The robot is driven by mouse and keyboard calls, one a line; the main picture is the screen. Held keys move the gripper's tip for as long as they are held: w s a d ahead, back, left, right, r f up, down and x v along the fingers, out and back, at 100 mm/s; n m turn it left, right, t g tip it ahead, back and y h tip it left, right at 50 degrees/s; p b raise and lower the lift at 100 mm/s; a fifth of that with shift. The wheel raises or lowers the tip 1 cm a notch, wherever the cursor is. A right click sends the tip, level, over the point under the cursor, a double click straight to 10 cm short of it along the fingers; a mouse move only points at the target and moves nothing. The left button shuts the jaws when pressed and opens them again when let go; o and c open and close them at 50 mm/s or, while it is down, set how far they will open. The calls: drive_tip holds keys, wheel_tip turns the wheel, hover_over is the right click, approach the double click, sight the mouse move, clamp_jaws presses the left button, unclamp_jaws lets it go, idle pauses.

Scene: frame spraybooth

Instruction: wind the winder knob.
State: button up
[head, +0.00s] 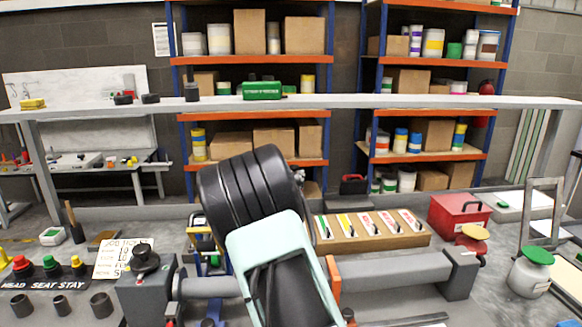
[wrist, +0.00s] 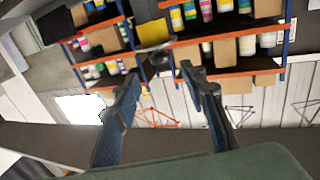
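A black round knob (head: 145,258), likely the winder knob, stands on top of a grey block (head: 146,290) at the left end of a horizontal grey bar in the head view. My arm rises in front of the bar, right of this knob, and hides my gripper's fingers in the head view. In the wrist view my gripper (wrist: 159,78) has its two fingers apart, with nothing held between them. They point towards the shelves, and I cannot make out the winder knob there.
The grey bar (head: 395,272) runs right to another block. A wooden card rack (head: 375,242), red toolbox (head: 458,215) and green-lidded pot (head: 531,272) stand behind and right. Coloured buttons (head: 50,264) and a job ticket (head: 121,258) lie left. A long raised shelf (head: 400,101) crosses behind.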

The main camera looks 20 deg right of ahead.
sight(294, 170)
drive_tip(key=x, duration=0.8)
drive_tip(key=shift+w+f+p, duration=0.1)
drive_tip(key=shift+w+p, duration=0.15)
drive_tip(key=shift+p, duration=0.15)
clamp_jaws()
drive_tip(key=b, duration=0.1)
drive_tip(key=y+b, duration=0.1)
drive_tip(key=b, duration=0.1)
drive_tip(key=shift+d+f+n+t, duration=0.1)
drive_tip(key=shift+f+n+t, duration=0.2)
drive_tip(key=shift+n, duration=0.1)
